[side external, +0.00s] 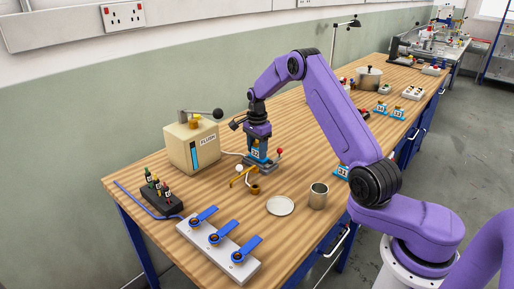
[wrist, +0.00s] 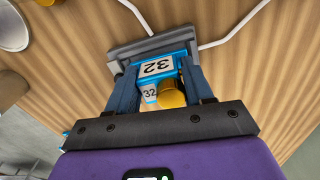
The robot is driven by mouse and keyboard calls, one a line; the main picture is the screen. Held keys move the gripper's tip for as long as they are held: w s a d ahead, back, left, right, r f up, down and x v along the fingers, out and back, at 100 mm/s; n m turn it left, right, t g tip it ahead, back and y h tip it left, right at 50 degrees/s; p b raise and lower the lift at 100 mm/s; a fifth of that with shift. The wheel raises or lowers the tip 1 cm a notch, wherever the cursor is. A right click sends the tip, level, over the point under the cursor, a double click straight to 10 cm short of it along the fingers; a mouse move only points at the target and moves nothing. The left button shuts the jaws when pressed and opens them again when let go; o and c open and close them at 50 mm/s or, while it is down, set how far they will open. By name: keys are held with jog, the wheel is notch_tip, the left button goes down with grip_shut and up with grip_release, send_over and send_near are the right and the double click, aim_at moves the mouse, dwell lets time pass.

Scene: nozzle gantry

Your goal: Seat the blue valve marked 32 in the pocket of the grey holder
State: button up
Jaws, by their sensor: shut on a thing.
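The blue valve marked 32 (side external: 257,154) is gripped upright between the fingers of my gripper (side external: 257,141). In the wrist view the valve (wrist: 156,68) shows its white labels and a yellow round knob (wrist: 172,95), between the two fingers (wrist: 163,86). The grey holder (wrist: 123,66) lies directly beyond and below the valve; in the side view its dark base (side external: 263,165) shows under it. The valve's lower end is hidden, so I cannot tell how deep it sits in the pocket.
A cream FLUSH box (side external: 190,147) with a lever stands left of the holder. Nearby are a brass fitting (side external: 254,189), a red-knobbed part (side external: 279,153), a white dish (side external: 280,206) and a metal cup (side external: 318,196). A grey three-lever manifold (side external: 217,250) lies in front. Other blue valves (side external: 380,107) stand farther back.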

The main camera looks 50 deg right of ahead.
jog(key=shift+f, duration=0.55)
jog(key=o, duration=1.3)
jog(key=shift+r, duration=3.45)
jog(key=shift+r, duration=0.1)
